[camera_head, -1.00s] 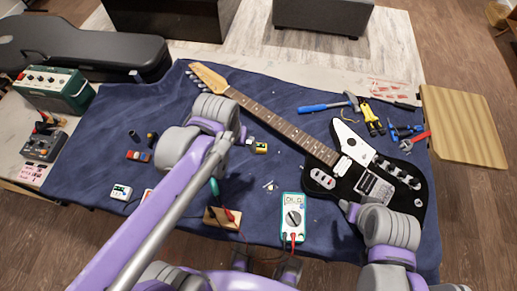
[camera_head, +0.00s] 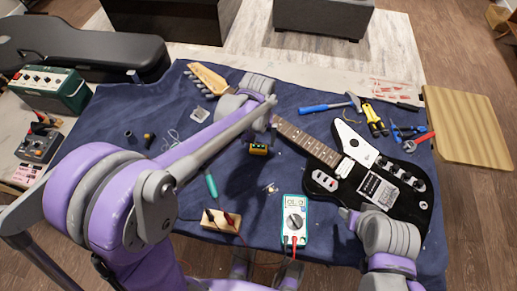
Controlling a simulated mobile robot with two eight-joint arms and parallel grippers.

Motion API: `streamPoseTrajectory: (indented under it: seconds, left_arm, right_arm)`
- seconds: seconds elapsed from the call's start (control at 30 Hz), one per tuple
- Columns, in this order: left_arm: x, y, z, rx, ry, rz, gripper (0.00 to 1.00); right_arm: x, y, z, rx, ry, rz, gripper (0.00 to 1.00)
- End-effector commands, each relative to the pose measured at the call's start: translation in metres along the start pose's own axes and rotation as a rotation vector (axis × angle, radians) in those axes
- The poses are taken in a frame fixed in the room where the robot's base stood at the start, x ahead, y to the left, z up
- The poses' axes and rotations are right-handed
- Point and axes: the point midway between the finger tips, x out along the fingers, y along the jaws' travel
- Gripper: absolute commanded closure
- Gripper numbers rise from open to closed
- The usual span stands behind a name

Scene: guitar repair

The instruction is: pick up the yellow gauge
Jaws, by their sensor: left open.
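The yellow gauge (camera_head: 259,149) is a small boxy piece with a dark lower part, on the blue mat (camera_head: 300,90) left of the guitar neck. My left arm reaches over the mat from the left. Its gripper (camera_head: 273,122) is just above and right of the gauge in the picture, mostly hidden by the wrist. It is open, and I see no grip on the gauge. My right gripper (camera_head: 347,214) is low over the black guitar body's (camera_head: 395,195) lower left edge; its fingers are too small to read.
A teal multimeter (camera_head: 294,222) and a wooden block (camera_head: 222,221) with leads lie at the near side. A teal-handled tool (camera_head: 211,185) is beside them. Bare mat surrounds the gauge's near side.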

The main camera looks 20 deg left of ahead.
Motion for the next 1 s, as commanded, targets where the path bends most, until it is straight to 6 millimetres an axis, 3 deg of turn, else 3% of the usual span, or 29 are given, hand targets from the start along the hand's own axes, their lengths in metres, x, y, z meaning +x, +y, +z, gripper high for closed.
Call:
streamPoseTrajectory:
  seconds: [0.4, 0.7, 1.0]
  left_arm:
    - [0.050, 0.002, -0.003, 0.000, 0.001, 0.000, 0.00]
    - [0.054, 0.002, -0.003, 0.000, 0.001, 0.000, 0.00]
    - [0.054, 0.002, -0.003, 0.000, 0.001, 0.000, 0.54]
  right_arm:
    - [0.003, 0.000, 0.002, 0.000, -0.001, 0.000, 0.42]
    - [0.003, 0.000, 0.002, 0.000, -0.001, 0.000, 0.42]
    - [0.003, 0.000, 0.002, 0.000, -0.001, 0.000, 0.42]
